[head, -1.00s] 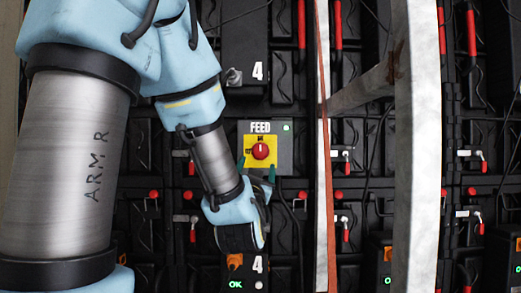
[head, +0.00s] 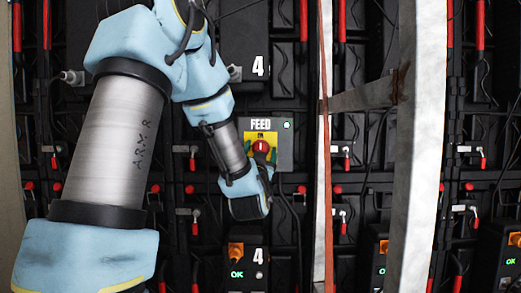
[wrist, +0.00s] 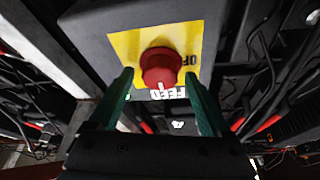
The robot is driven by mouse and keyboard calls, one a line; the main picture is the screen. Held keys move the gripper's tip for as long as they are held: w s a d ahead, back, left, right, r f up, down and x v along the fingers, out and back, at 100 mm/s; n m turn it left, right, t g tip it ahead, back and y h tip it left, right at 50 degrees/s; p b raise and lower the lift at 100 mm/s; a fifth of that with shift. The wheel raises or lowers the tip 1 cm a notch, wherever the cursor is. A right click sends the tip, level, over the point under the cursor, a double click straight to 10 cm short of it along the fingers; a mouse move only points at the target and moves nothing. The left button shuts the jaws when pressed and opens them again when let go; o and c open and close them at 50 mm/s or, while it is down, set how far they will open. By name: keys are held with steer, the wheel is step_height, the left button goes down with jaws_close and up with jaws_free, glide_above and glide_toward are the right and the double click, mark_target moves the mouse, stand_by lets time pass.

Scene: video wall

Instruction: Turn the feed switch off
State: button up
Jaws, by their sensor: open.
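The feed switch is a red round knob (head: 261,146) on a yellow plate (head: 262,135), set in a grey box (head: 285,145) labelled FEED. Its white mark points up in the head view, towards the small lettering at the top of the plate. In the wrist view the knob (wrist: 160,66) stands between the two green fingertips of my gripper (wrist: 158,80), with OFF printed to its right. My gripper (head: 260,154) is open, one finger on each side of the knob. A gap shows on both sides; whether the tips reach past the knob's face I cannot tell.
A pale upright post (head: 325,150) and a slanting brace (head: 362,97) stand to the right. Black modules with red-tipped levers (head: 346,154) and loose cables surround the box. An orange switch (head: 236,250) sits below.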

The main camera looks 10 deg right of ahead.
steer(key=shift+c, duration=0.2)
jaws_close()
stand_by(0.4)
